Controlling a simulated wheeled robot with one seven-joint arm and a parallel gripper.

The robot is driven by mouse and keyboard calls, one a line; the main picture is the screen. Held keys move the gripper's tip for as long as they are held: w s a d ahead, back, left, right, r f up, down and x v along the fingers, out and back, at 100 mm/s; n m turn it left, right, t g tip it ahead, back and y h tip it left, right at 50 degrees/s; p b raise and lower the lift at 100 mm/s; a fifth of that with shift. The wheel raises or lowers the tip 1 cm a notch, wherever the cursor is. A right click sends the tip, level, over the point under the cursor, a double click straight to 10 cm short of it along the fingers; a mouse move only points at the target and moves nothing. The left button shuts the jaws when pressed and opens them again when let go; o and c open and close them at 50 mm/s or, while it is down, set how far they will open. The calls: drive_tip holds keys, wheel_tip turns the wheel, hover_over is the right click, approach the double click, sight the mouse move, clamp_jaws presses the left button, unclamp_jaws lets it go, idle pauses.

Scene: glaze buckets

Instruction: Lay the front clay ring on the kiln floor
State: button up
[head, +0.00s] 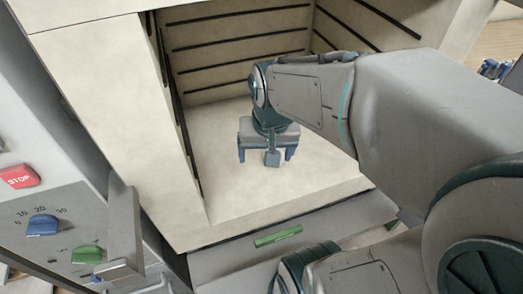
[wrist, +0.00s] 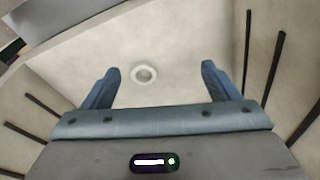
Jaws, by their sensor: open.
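The clay ring (wrist: 144,74) is a small pale ring lying flat on the kiln floor (wrist: 180,50), seen in the wrist view ahead of and between the two fingertips. My gripper (head: 266,155) is inside the kiln above its floor, pointing down, with its blue fingers spread and nothing between them. In the wrist view both fingers (wrist: 160,72) stand wide apart and do not touch the ring. In the head view I cannot make out the ring; my gripper or arm may hide it.
The kiln (head: 180,100) has pale walls with dark slots close on both sides and at the back. Its floor (head: 235,190) is otherwise bare. A control panel (head: 70,235) with knobs and a red stop button (head: 18,177) stands at the left. A green strip (head: 278,236) lies in front.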

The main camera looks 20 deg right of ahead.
drive_tip(key=s+n, duration=0.2)
drive_tip(key=s+a+n, duration=0.1)
drive_tip(key=shift+s+a+r, duration=0.1)
drive_tip(key=shift+s+r, duration=0.15)
drive_tip(key=shift+r, duration=0.05)
